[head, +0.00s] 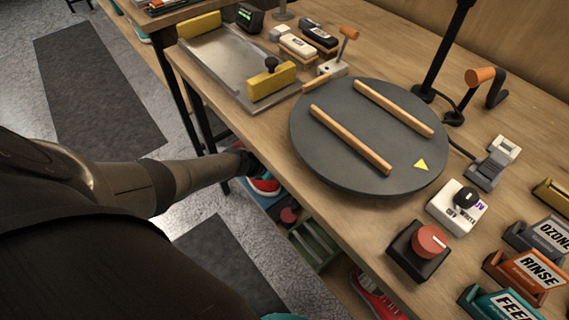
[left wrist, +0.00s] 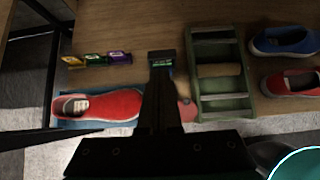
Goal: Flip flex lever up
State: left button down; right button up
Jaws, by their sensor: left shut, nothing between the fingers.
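A small lever with an orange knob (head: 349,33) stands tilted on a pale base (head: 333,67) behind the turntable (head: 300,148); I cannot tell for sure that it is the flex lever. A black crank arm with an orange grip (head: 480,75) stands farther right. My left gripper (head: 247,163) is low at the table's front edge, well apart from both. In the left wrist view my left gripper (left wrist: 160,85) is shut and empty, pointing over the lower shelf. My right gripper is not in view.
Two wooden bars lie on the turntable. A metal tray (head: 225,58) with yellow blocks stands back left. A red button (head: 430,241) and labelled holders (head: 525,270) line the right. Below are a red shoe (left wrist: 110,104) and a green rack (left wrist: 222,105).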

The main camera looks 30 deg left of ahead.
pick_arm(q)
jog(key=shift+s+r, duration=0.15)
jog(key=shift+r, duration=0.4)
jog(key=s+d+f+m+g+y, duration=0.1)
jog(key=s+d+f+m+g, duration=0.1)
jog(key=s+f+m, duration=0.4)
jog(key=s+d+f+m+g+y, duration=0.1)
jog(key=s+f+m, duration=0.5)
jog(key=s+m, duration=1.1)
jog(key=s+d+f+m+g+y, duration=0.1)
jog(key=s+d+f+m+g, duration=0.2)
jog(key=s+f+m, duration=0.4)
jog(key=s+m, duration=0.4)
jog(key=s, duration=0.4)
jog(key=shift+s+d, duration=0.3)
